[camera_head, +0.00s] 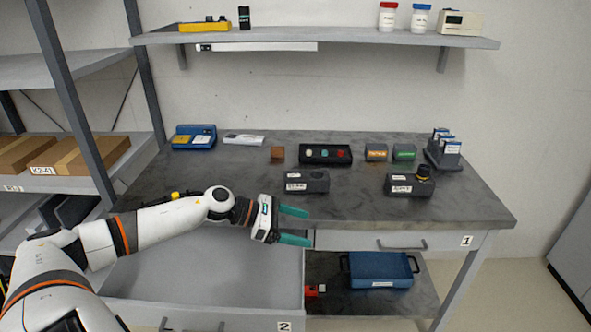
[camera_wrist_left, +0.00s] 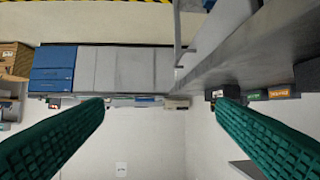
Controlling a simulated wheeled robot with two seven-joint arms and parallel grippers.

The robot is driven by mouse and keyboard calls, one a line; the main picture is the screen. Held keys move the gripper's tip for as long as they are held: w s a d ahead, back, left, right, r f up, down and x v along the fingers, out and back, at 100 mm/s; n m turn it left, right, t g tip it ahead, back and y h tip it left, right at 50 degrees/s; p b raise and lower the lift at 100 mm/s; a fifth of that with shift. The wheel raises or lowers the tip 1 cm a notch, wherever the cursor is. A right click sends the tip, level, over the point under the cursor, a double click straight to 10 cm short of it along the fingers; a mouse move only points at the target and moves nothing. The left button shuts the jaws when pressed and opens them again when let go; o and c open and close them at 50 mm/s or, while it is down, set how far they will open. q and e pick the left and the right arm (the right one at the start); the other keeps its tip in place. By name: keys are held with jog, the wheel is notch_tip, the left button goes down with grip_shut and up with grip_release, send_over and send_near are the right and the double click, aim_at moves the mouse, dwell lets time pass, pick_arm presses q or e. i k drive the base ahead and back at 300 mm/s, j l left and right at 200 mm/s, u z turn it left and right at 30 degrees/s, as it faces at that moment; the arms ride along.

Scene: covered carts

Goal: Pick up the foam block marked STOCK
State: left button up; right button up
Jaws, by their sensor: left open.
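Two small dark blocks stand side by side near the back right of the bench. One has an orange label (camera_head: 376,152), the other a green label (camera_head: 404,152). Their print is too small to read, so I cannot tell which is marked STOCK. Both also show at the right of the left wrist view, the green-labelled one (camera_wrist_left: 257,95) left of the orange-labelled one (camera_wrist_left: 280,93). My left gripper (camera_head: 294,226) is open and empty at the bench's front edge, well short of the blocks. My right gripper is not in view.
The grey bench (camera_head: 350,215) also holds a brown cube (camera_head: 277,153), a dark tray (camera_head: 325,154) with coloured pieces, two dark labelled boxes (camera_head: 307,181) (camera_head: 410,186) nearer the front, and a card holder (camera_head: 443,153). An open drawer (camera_head: 205,275) lies below my left arm.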

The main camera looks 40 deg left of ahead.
aim_at(312, 181)
jog(key=i+j, duration=0.15)
jog(key=j, duration=0.25)
jog(key=i+j, duration=0.15)
jog(key=j, duration=0.25)
jog(key=i+j, duration=0.15)
jog(key=j, duration=0.25)
